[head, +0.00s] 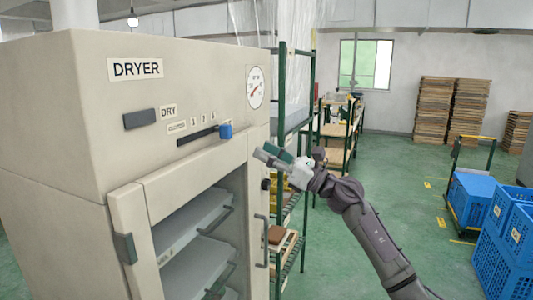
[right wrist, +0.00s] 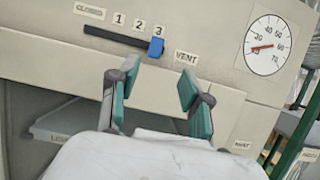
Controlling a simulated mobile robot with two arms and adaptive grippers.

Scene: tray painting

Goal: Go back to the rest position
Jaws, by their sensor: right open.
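My right gripper (head: 269,154) is open and empty in front of the dryer (head: 60,110), to the right of and below the blue slider knob (head: 225,131). In the right wrist view its two teal-padded fingers (right wrist: 157,85) are spread apart with nothing between them. The blue knob (right wrist: 156,47) is just beyond the fingertips in that view, at the right end of its dark slot, under the label 3. My left gripper is not in view.
The dryer's front shows trays (head: 190,222) behind its door frame. A round gauge (head: 255,87) is at the upper right. A green shelf rack (head: 280,120) stands beside the dryer. Blue crates (head: 500,250) are at the far right. Green floor between is open.

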